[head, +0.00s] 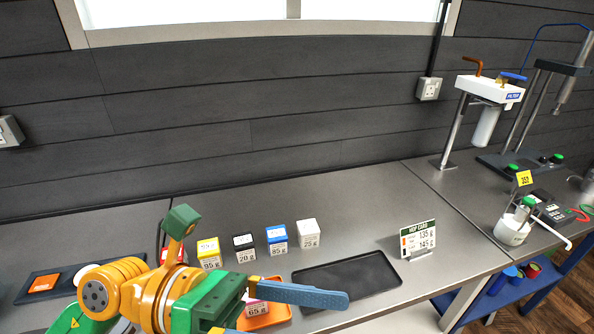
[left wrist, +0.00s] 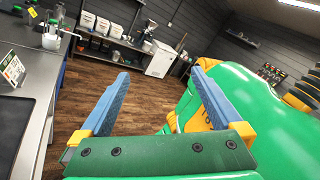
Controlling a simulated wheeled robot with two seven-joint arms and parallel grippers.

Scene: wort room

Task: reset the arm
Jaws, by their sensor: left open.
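My left arm comes in from the lower left of the head view. Its gripper (head: 335,299) points right over the front of the bench, with one blue finger clearly seen. In the left wrist view the two blue fingers of the left gripper (left wrist: 160,92) stand wide apart with nothing between them. Beyond them are the wood floor and a far shelf. The green surface at the right of that view is part of my own body. My right gripper is in neither view.
On the bench stand yellow (head: 209,252), black (head: 244,248), blue (head: 277,239) and white (head: 308,233) weight-labelled blocks. An orange tray (head: 268,317) is beside my gripper. A filter stand (head: 487,90) is at right.

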